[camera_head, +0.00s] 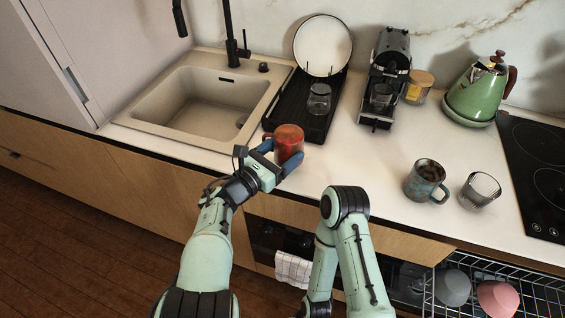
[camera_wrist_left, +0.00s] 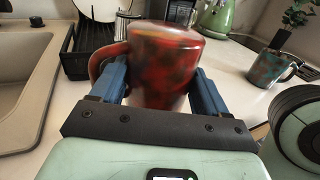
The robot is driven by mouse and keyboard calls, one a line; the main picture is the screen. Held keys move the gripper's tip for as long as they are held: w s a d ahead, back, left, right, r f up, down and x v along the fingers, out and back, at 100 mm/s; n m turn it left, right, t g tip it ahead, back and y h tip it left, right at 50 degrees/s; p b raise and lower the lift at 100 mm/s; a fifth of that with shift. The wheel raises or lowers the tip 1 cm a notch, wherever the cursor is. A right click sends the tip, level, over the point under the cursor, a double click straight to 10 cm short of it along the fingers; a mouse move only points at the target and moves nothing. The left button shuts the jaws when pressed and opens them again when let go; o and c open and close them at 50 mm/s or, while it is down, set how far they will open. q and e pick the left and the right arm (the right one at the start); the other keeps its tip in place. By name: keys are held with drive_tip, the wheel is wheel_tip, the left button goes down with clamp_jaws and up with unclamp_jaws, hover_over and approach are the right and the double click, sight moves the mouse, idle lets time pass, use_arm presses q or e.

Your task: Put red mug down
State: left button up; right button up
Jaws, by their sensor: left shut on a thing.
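The black dish rack (camera_head: 288,108) holds a white plate (camera_head: 322,46) and a glass (camera_head: 319,98). The sink (camera_head: 200,112) lies left. A teal mug (camera_head: 424,181) and a glass (camera_head: 480,190) stand right. The counter between rack and teal mug (camera_head: 365,160) is free. An open dishwasher rack (camera_head: 510,290) is lower right.

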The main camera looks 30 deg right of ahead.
sight(283, 163)
use_arm(q)
wheel_tip(283, 163, down, 4)
drive_tip(key=shift+f, duration=0.1)
drive_tip(key=o, duration=1.3)
drive_tip(key=shift+f, duration=0.1)
drive_tip(key=shift+c, duration=0.2)
